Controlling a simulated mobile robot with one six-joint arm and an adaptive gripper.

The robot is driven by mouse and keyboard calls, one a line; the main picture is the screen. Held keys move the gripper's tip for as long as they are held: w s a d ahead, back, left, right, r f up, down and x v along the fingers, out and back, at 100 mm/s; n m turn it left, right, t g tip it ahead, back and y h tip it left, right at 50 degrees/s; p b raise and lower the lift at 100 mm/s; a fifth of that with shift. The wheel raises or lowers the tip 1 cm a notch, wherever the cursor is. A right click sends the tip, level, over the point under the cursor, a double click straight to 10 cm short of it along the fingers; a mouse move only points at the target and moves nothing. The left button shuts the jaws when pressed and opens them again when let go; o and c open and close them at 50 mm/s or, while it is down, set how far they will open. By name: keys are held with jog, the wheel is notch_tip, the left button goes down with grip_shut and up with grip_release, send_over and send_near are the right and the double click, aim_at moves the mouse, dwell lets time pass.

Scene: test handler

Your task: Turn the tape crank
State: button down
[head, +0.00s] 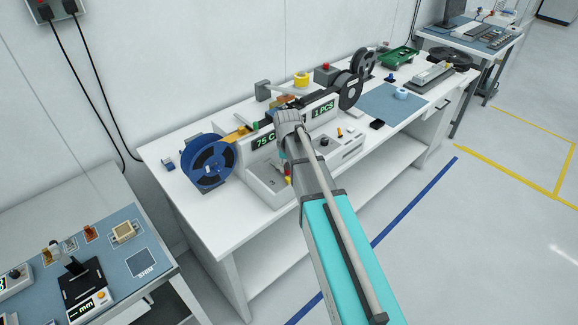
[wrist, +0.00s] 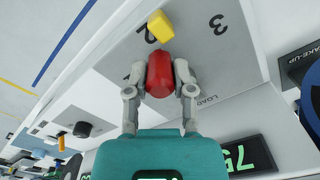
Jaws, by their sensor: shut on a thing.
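My gripper (wrist: 159,78) is shut on a red rounded handle (wrist: 160,68) in the wrist view, one finger on each side. A yellow piece (wrist: 160,26) sits just beyond the handle, over a pale panel (wrist: 212,70) marked "2", "3" and "LOAD". How the handle joins the machine is hidden, and I cannot tell whether it is the crank. In the head view, my wrist covers most of this spot at the front of the tape machine (head: 262,182). A blue tape reel (head: 211,162) stands at the machine's left end.
The machine stands on a white bench (head: 190,199). A dark reel (head: 349,91) stands at its right end. A blue mat (head: 385,104) bearing a small roll (head: 401,93) lies farther right. Another bench with a blue mat (head: 132,215) is at lower left. The floor at right is clear.

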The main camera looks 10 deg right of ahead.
jog(key=shift+a+m, duration=0.15)
jog(key=shift+m, duration=0.15)
jog(key=shift+c, duration=2.4)
grip_release()
